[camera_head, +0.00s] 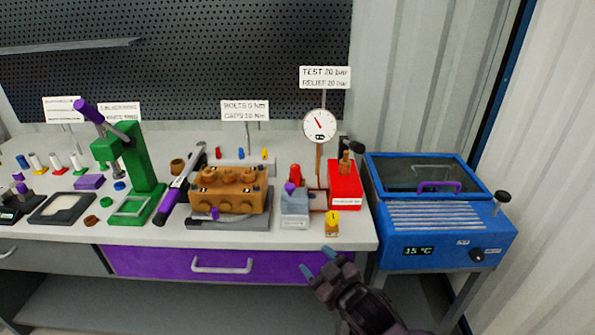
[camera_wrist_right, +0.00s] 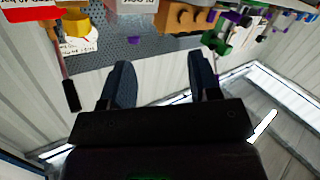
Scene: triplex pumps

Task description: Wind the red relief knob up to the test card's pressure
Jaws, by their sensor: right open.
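The red knob (camera_head: 295,171) stands on a small grey block (camera_head: 295,208) near the right end of the bench, with a purple handle in front of it. The test card (camera_head: 325,77) reads "TEST 20 bar" and "RELIEF 20 bar". Below it, a round white gauge (camera_head: 319,125) has a red needle pointing up and left; I cannot read its value. My right gripper (camera_head: 318,262) is open and empty in front of the bench edge, below and apart from the knob. Its spread fingers also show in the right wrist view (camera_wrist_right: 159,66). My left gripper is not in view.
A red tank (camera_head: 345,186) stands right of the block, and a yellow tagged piece (camera_head: 332,224) sits at the front edge. A brown pump block (camera_head: 228,196) is to the left. A blue heater box (camera_head: 440,245) stands right of the bench.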

